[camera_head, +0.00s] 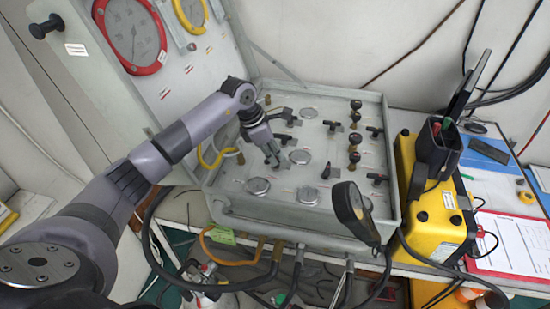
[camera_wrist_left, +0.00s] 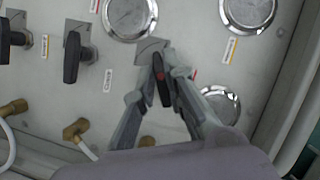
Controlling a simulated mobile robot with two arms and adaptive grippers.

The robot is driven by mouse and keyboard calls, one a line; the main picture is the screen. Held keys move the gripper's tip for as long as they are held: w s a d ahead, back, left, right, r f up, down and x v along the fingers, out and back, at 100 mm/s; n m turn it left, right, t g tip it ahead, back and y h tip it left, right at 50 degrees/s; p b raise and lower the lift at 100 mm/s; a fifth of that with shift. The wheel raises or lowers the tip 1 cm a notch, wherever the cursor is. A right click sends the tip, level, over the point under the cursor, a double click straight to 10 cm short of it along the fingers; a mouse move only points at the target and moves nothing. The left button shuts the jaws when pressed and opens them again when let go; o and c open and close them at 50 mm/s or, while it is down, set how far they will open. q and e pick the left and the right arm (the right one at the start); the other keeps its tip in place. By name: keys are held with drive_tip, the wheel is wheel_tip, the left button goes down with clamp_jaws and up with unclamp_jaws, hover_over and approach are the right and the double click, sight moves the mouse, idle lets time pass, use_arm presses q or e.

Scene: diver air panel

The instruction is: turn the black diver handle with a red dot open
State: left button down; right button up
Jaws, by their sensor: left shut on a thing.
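The black diver handle with a red dot (camera_wrist_left: 161,82) sits on the grey panel in the middle of the left wrist view. My left gripper (camera_wrist_left: 163,78) has its two grey fingers on either side of this handle and is shut on it. In the head view my left gripper (camera_head: 275,160) reaches down onto the panel face (camera_head: 265,205) from the left and mostly hides the handle.
Other black handles (camera_wrist_left: 73,58) and round metal caps (camera_wrist_left: 130,15) stand close by on the panel. A yellow case (camera_head: 440,200) stands on the right. Hoses hang below.

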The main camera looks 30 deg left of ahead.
use_arm(q)
drive_tip(key=n+y+b, duration=0.1)
drive_tip(key=n, duration=0.1)
drive_tip(key=n+t+b, duration=0.1)
drive_tip(key=n, duration=0.2)
drive_tip(key=shift+d+f+n+y+b, duration=0.1)
drive_tip(key=shift+n+y+b, duration=0.2)
drive_tip(key=shift+y, duration=0.1)
drive_tip(key=n+b, duration=0.1)
drive_tip(key=n, duration=0.1)
drive_tip(key=n+y+b, duration=0.1)
drive_tip(key=n, duration=0.1)
drive_tip(key=shift+d+t+y, duration=0.1)
drive_tip(key=shift+t+y, duration=0.2)
drive_tip(key=shift+t, duration=0.1)
drive_tip(key=shift+n+y+b, duration=0.4)
drive_tip(key=shift+n+b, duration=0.5)
drive_tip(key=shift+n, duration=0.3)
drive_tip(key=shift+r, duration=0.2)
drive_tip(key=c, duration=1.7)
unclamp_jaws()
drive_tip(key=shift+s, duration=0.1)
drive_tip(key=shift+o, duration=0.2)
